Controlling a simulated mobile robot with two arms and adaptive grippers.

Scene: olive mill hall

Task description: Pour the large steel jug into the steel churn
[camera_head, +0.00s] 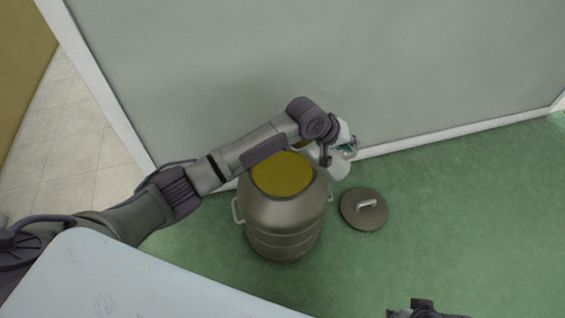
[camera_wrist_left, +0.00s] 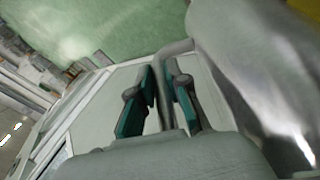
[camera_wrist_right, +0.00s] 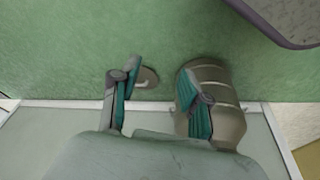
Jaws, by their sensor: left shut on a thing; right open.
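The steel churn (camera_head: 285,222) stands upright and open on the green floor, its mouth showing a yellow-green oil surface (camera_head: 283,175). The large steel jug (camera_head: 334,166) is beside the churn's mouth, at its upper right, partly hidden by my left arm. My left gripper (camera_head: 345,149) is shut on the jug's handle; the handle runs between its fingers (camera_wrist_left: 160,92) in the left wrist view, with the jug's body (camera_wrist_left: 250,75) to the right. I cannot tell its exact tilt or whether oil flows. My right gripper (camera_wrist_right: 165,95) is open and empty, pointing toward the churn.
The churn's round lid (camera_head: 362,210) lies on the floor to its right. A grey wall panel (camera_head: 300,60) stands close behind. A pale tabletop-like surface (camera_head: 130,285) fills the lower left.

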